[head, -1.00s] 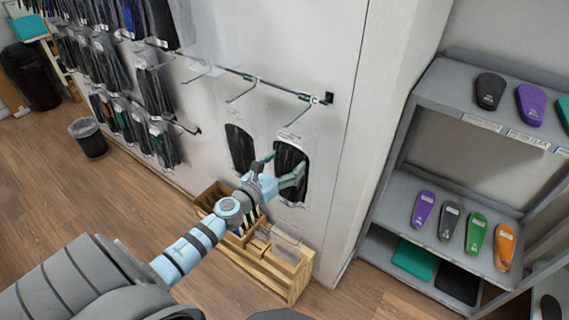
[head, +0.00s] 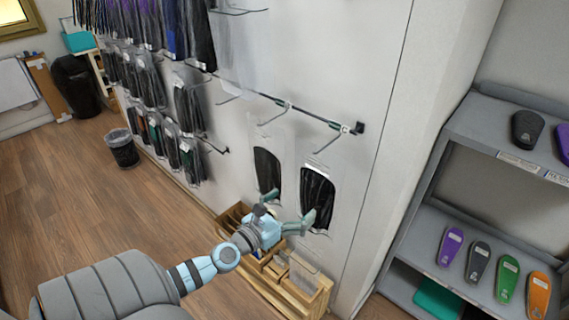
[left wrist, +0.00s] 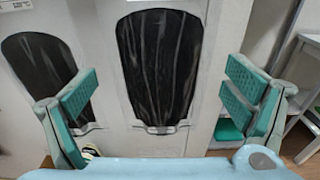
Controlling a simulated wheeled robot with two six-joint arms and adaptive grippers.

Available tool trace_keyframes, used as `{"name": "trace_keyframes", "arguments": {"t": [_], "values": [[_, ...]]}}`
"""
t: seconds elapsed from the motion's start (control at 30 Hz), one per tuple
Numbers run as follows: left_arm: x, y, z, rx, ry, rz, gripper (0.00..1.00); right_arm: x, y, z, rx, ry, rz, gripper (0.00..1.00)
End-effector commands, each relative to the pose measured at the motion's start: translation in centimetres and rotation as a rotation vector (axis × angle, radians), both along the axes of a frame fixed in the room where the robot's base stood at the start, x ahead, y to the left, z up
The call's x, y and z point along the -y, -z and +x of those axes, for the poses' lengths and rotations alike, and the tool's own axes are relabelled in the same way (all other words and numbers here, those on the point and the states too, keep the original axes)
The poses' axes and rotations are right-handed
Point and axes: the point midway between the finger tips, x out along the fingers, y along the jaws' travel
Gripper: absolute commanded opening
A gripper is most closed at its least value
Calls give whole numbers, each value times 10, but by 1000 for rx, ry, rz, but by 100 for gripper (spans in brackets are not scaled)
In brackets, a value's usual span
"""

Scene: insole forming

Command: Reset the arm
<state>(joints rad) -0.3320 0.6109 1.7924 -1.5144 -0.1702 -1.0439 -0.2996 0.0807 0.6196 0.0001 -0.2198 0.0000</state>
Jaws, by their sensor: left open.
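My left gripper (head: 290,212) reaches in from the lower left in the head view, in front of the wall and above a wooden box. Its two fingers are spread wide with nothing between them. In the left wrist view the green-padded fingers of the left gripper (left wrist: 160,105) stand apart on both sides. Beyond them a black packaged insole (left wrist: 160,65) hangs on the wall, apart from the pads. It also shows in the head view (head: 317,197). A second black package (left wrist: 40,75) is partly behind the left finger. My right gripper is not in view.
A wooden box (head: 310,295) stands on the floor below the gripper. Hooks on a wall rail (head: 285,104) stick out above. A grey shelf (head: 470,130) with coloured insoles is at right. A bin (head: 122,150) stands left; open wooden floor (head: 60,210) lies there.

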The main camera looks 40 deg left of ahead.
Motion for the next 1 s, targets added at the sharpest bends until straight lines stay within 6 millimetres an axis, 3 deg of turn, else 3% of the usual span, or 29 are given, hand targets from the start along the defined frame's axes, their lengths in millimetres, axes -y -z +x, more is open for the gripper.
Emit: {"name": "trace_keyframes", "arguments": {"t": [0.1,0.2,0.5,0.57,0.6,0.67,0.77,0.83,0.9,1.0], "values": [[1,-1,-27,-3,3,1,95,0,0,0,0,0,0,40],[2,-2,-38,-1,2,0,95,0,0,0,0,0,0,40],[1,-3,-41,2,0,-12,95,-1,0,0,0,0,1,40],[1,-3,-41,0,-3,-68,95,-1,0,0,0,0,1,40],[-4,6,-42,-22,-28,-187,95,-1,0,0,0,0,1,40],[-24,35,-49,-85,-105,-365,95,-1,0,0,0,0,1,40],[-67,109,-79,-194,-342,-744,95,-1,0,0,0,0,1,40],[-92,174,-117,-235,-584,-1055,95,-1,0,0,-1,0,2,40],[-102,237,-166,-231,-852,-1356,95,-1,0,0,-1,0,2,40],[-87,318,-246,-151,-1259,-1733,95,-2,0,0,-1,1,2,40]]}}
